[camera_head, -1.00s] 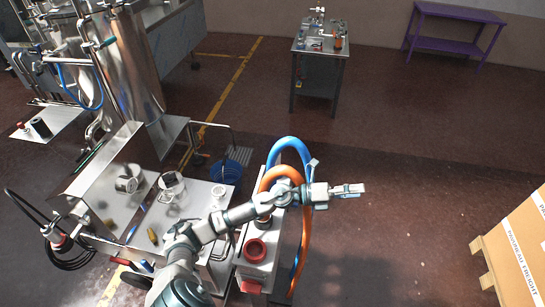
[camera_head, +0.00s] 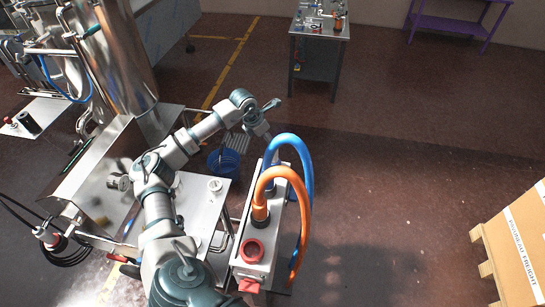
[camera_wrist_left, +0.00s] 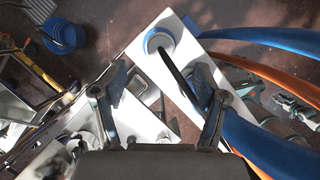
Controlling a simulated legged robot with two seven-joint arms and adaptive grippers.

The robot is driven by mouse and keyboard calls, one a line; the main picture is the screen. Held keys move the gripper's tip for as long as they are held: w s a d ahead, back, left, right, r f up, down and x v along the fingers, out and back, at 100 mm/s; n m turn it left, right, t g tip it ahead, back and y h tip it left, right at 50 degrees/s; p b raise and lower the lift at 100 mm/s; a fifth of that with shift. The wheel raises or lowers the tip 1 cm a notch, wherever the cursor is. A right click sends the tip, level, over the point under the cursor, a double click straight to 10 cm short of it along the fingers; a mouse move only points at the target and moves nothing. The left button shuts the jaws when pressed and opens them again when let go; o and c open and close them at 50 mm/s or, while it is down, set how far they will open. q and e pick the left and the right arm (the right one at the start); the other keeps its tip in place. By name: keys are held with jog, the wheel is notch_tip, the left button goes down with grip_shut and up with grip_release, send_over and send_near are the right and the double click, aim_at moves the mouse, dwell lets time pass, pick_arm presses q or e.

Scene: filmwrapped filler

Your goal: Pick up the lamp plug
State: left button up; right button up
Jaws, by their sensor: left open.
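I cannot tell for sure which part is the lamp plug. In the left wrist view a pale round fitting (camera_wrist_left: 159,41) with a dark rod or cable sits on the white box, ahead of and between my open fingers. My left gripper (camera_wrist_left: 163,100) is open, its two fingers apart. In the head view the gripper (camera_head: 266,137) hangs over the far end of the white box (camera_head: 262,228), near the blue hose (camera_head: 307,180). The fingers partly hide what lies between them. My right gripper is not in view.
An orange hose (camera_head: 302,222) and a red knob (camera_head: 252,250) are on the box. A blue bucket (camera_head: 223,162) stands on the floor beside it. A steel tank (camera_head: 107,60) is at left. Cardboard boxes (camera_head: 515,245) are at right. The floor between is clear.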

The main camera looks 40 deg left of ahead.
aim_at(270, 149)
pick_arm(q)
jog(key=x, duration=0.3)
jog(key=shift+d+f, duration=0.1)
jog(key=shift+f, duration=0.15)
jog(key=x, duration=0.2)
jog(key=p+x, duration=0.1)
jog(key=x, duration=0.2)
jog(key=shift+a+f, duration=0.2)
jog(key=shift+f, duration=0.2)
grip_shut()
